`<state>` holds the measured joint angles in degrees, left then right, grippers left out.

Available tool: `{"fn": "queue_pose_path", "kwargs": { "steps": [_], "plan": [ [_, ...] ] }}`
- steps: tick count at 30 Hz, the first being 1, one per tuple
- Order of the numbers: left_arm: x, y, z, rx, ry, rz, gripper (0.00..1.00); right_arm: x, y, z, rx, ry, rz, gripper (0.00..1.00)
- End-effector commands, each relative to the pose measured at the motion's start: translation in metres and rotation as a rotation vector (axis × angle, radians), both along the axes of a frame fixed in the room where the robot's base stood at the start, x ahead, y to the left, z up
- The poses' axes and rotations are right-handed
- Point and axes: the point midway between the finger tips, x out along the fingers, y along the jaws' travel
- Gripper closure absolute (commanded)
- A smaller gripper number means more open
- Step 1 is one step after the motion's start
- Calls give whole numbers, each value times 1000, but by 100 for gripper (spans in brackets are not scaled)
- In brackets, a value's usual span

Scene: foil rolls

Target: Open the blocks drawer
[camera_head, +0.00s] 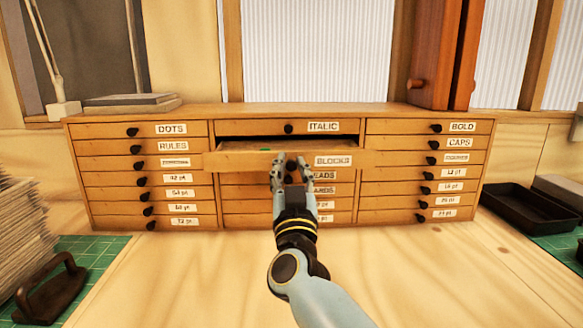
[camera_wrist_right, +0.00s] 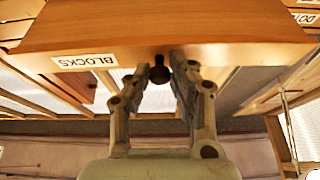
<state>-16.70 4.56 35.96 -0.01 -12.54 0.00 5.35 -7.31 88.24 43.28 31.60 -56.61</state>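The blocks drawer (camera_head: 235,160), wooden with a white BLOCKS label, stands partly pulled out of the middle column of the cabinet. A dark gap and a bit of green show inside it. Its front also shows in the right wrist view (camera_wrist_right: 225,32), with the label at left. My right gripper (camera_head: 291,167) is at the drawer's front, its fingers on both sides of the dark round knob (camera_wrist_right: 160,72) and closed about it. In the right wrist view the fingers (camera_wrist_right: 160,78) seem to touch the knob. My left gripper is not in view.
The wooden cabinet (camera_head: 285,110) holds several other labelled drawers, which look shut. The italic drawer (camera_head: 255,127) is just above the blocks drawer. A paper stack (camera_head: 22,220) and a dark iron-like tool (camera_head: 50,290) lie left; a black tray (camera_head: 530,208) lies right. The bench front is clear.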

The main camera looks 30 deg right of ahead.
Motion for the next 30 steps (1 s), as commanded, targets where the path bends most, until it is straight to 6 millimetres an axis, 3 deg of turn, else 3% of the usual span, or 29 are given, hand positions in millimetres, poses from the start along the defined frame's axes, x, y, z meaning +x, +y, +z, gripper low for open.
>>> {"fn": "queue_pose_path", "kwargs": {
  "steps": [1,4,14,24,30],
  "plan": [
    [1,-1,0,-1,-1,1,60,0,0,0,0,0,0,71],
    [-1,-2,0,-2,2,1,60,0,0,0,0,0,0,58],
    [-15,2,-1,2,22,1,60,0,0,4,2,-1,0,58],
    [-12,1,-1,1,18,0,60,0,0,68,4,-5,0,58],
    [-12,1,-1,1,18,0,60,0,0,93,3,-1,0,58]
  ]
}}
